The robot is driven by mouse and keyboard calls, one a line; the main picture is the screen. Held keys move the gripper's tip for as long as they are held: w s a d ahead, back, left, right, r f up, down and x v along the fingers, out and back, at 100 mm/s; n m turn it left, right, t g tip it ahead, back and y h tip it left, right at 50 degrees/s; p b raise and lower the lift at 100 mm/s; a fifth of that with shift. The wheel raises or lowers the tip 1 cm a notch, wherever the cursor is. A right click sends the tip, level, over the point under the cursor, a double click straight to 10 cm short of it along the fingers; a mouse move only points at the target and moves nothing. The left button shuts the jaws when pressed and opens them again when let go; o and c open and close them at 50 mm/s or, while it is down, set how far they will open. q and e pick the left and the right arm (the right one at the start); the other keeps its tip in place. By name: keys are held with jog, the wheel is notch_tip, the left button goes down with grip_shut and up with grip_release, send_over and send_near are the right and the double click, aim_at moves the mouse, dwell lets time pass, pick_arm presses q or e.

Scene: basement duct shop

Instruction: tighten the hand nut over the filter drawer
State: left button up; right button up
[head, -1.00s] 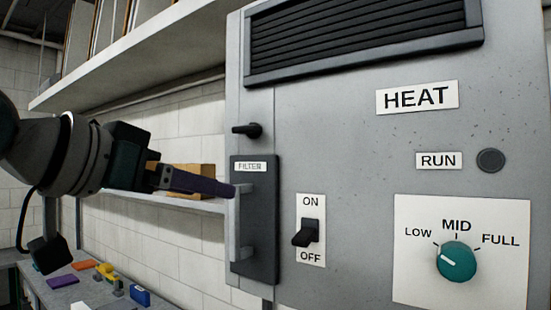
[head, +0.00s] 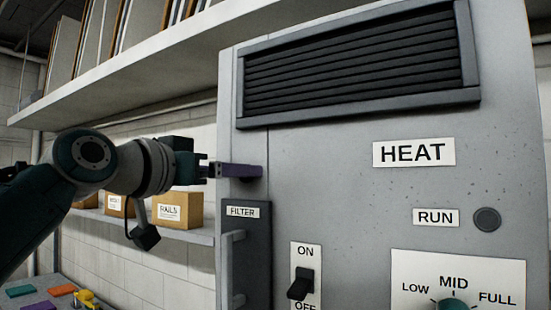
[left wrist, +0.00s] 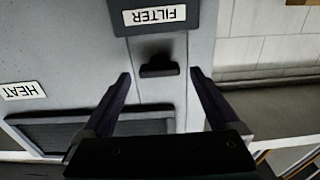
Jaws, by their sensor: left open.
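The hand nut (left wrist: 158,66) is a small black winged knob on the grey cabinet, just above the filter drawer. In the head view my left gripper mostly hides it. The dark filter drawer (head: 258,268), with a FILTER label and grey upright handle, appears closed. My left gripper (head: 254,172) is open at the nut's height, its purple fingers pointing at the cabinet. In the upside-down left wrist view, the left gripper's fingertips (left wrist: 160,75) lie either side of the nut with a gap on each side. I cannot tell whether they reach past its front. My right gripper is not in view.
The heater cabinet (head: 345,185) carries a louvre vent (head: 360,65), an ON/OFF switch (head: 300,284) and a teal dial (head: 454,304). A shelf with boxes (head: 178,210) stands behind my left arm; another shelf (head: 130,85) runs above it.

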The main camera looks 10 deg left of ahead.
pick_arm(q)
jog(key=shift+w+d, duration=0.1)
jog(key=shift+w, duration=0.1)
jog(key=c, duration=1.4)
